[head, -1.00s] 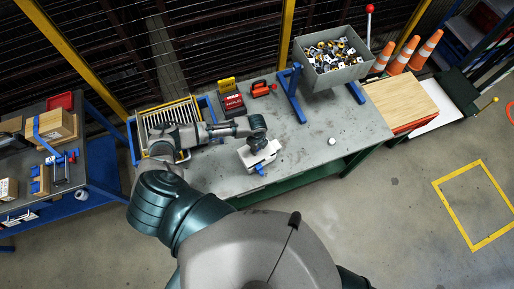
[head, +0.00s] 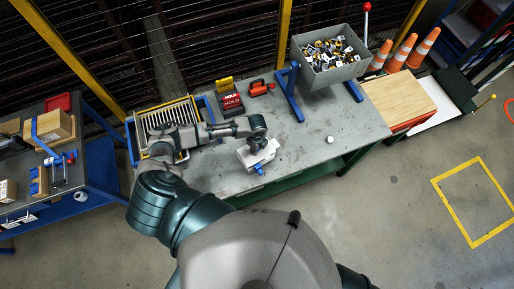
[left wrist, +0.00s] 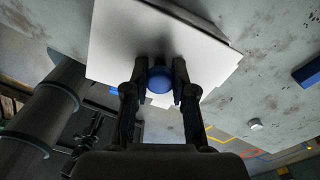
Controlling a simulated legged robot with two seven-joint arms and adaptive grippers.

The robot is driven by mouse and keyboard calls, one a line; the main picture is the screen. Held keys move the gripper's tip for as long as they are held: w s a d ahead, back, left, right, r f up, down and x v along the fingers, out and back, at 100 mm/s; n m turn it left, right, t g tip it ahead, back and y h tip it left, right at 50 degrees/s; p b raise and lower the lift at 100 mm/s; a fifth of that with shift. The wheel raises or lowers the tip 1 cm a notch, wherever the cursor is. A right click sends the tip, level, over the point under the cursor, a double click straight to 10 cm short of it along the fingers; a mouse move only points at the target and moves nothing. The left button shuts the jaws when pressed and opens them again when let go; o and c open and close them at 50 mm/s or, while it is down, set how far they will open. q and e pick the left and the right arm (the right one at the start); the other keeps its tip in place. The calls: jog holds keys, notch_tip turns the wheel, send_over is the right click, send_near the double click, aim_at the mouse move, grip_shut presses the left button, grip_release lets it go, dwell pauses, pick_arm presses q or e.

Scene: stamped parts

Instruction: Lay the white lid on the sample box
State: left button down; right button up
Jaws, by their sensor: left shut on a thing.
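My left gripper (head: 257,145) is over the front middle of the grey workbench. In the left wrist view its two fingers (left wrist: 160,90) are shut on the blue knob (left wrist: 159,82) of the white lid (left wrist: 150,40). The lid is a flat white plate; in the head view it (head: 258,157) shows below the gripper, partly covered by it. A small blue part (head: 259,170) shows at its near edge. I cannot make out the sample box clearly; the lid and gripper hide what is underneath, and I cannot tell whether the lid touches it. My right gripper is out of view.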

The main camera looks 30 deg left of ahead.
pick_arm(q)
jog(key=shift+a, duration=0.15)
jog(key=shift+d, duration=0.2)
jog(key=shift+a+f+b, duration=0.15)
jog(key=shift+f+b, duration=0.15)
jog(key=shift+f, duration=0.25)
jog(key=shift+f+b, duration=0.3)
jog(key=shift+f, duration=0.15)
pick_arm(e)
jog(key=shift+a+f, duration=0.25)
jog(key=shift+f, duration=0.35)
pick_arm(q)
jog(key=c, duration=0.9)
grip_release()
notch_tip(320, 180, up, 12)
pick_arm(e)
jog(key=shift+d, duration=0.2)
